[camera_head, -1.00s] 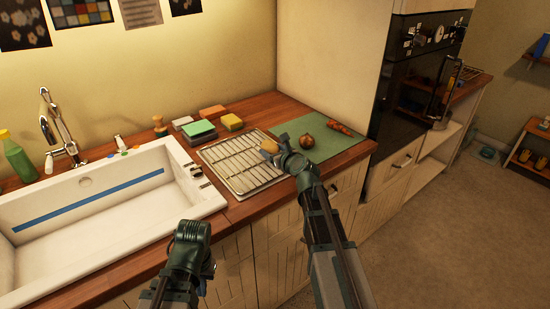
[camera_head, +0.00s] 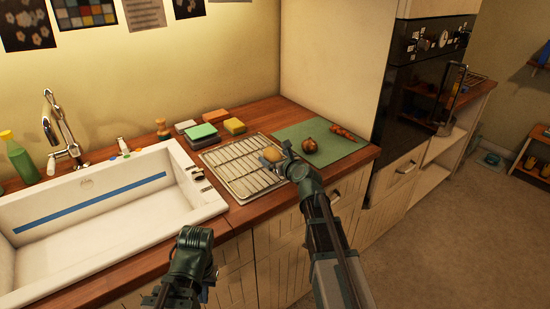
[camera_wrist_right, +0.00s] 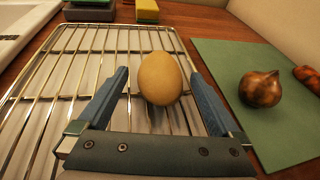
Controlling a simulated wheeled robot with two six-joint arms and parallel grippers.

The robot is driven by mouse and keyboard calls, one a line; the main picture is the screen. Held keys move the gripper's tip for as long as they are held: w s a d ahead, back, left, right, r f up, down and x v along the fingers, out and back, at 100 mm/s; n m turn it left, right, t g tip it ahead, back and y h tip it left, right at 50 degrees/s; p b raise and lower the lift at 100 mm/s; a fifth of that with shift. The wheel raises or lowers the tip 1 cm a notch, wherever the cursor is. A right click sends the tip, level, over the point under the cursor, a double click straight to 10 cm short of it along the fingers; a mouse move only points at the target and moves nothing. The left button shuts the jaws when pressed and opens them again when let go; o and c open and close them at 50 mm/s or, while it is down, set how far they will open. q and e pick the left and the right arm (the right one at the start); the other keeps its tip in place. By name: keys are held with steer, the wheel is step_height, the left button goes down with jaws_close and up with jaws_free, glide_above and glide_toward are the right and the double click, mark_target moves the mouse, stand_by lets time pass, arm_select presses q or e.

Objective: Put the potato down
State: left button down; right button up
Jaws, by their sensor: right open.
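The potato (camera_head: 272,155) is yellow-brown and rests on the metal wire rack (camera_head: 238,172) near its right side. In the right wrist view the potato (camera_wrist_right: 160,78) stands between the two blue fingers of my right gripper (camera_wrist_right: 160,95), with a gap on each side. My right gripper (camera_head: 285,160) is open around it, low over the rack. My left gripper (camera_head: 194,238) hangs in front of the counter, away from the potato; its fingertips are not clear to see.
A green cutting board (camera_head: 330,152) with an onion (camera_head: 309,145) and a carrot-like vegetable (camera_head: 342,132) lies right of the rack. Sponges (camera_head: 202,131) lie behind it. The white sink (camera_head: 100,220) is at left. An oven (camera_head: 410,95) stands at right.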

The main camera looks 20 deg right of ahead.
steer(key=p+v, duration=0.3)
steer(key=v, duration=0.9)
